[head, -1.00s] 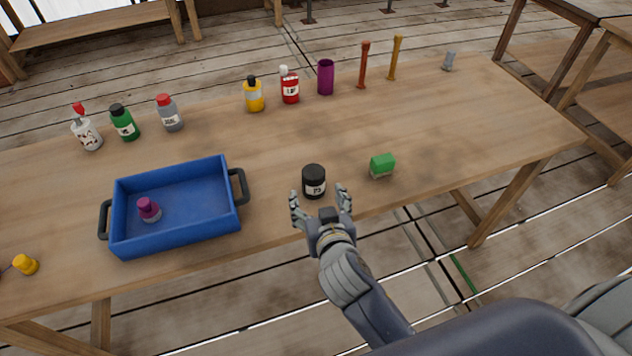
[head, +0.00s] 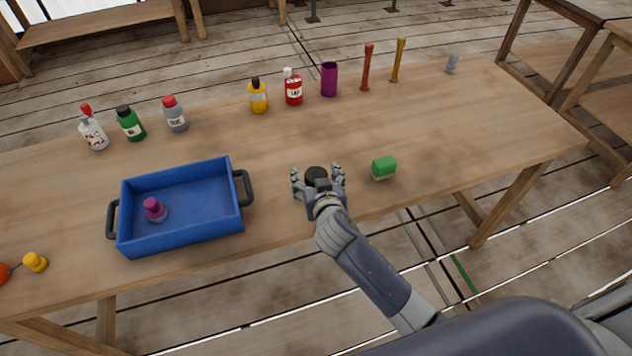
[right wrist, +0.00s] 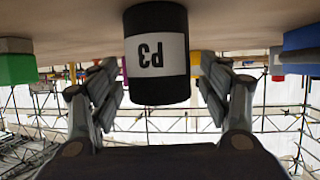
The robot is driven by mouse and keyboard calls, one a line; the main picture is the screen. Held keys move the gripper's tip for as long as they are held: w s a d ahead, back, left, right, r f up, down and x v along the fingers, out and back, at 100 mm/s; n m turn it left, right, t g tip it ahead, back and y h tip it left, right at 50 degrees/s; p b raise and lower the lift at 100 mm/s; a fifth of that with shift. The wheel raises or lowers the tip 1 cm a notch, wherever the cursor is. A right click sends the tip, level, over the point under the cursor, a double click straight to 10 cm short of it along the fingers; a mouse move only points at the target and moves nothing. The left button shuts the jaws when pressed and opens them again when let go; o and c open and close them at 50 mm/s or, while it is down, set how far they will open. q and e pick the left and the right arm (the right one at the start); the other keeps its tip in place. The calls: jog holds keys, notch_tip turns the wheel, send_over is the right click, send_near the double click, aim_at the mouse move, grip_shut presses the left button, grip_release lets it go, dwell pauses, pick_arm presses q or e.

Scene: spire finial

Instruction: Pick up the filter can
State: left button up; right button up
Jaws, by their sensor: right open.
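The filter can is a black can (head: 316,174) with a white label, upright near the front edge of the wooden table. In the right wrist view the can (right wrist: 157,88) appears upside down, its label reading P3. My right gripper (head: 318,180) is open, with one finger on each side of the can. In the right wrist view gaps show between the fingers and the can. In the head view the gripper hides the can's lower part. My left gripper is not in view.
A green block (head: 384,167) stands close to the right of the can. A blue tray (head: 182,238) with a purple-capped item (head: 154,209) is to the left. Several bottles, a purple cup (head: 329,79) and two upright sticks line the back. The table between is clear.

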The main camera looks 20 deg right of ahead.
jog(key=c, duration=1.2)
jog(key=shift+r, duration=0.1)
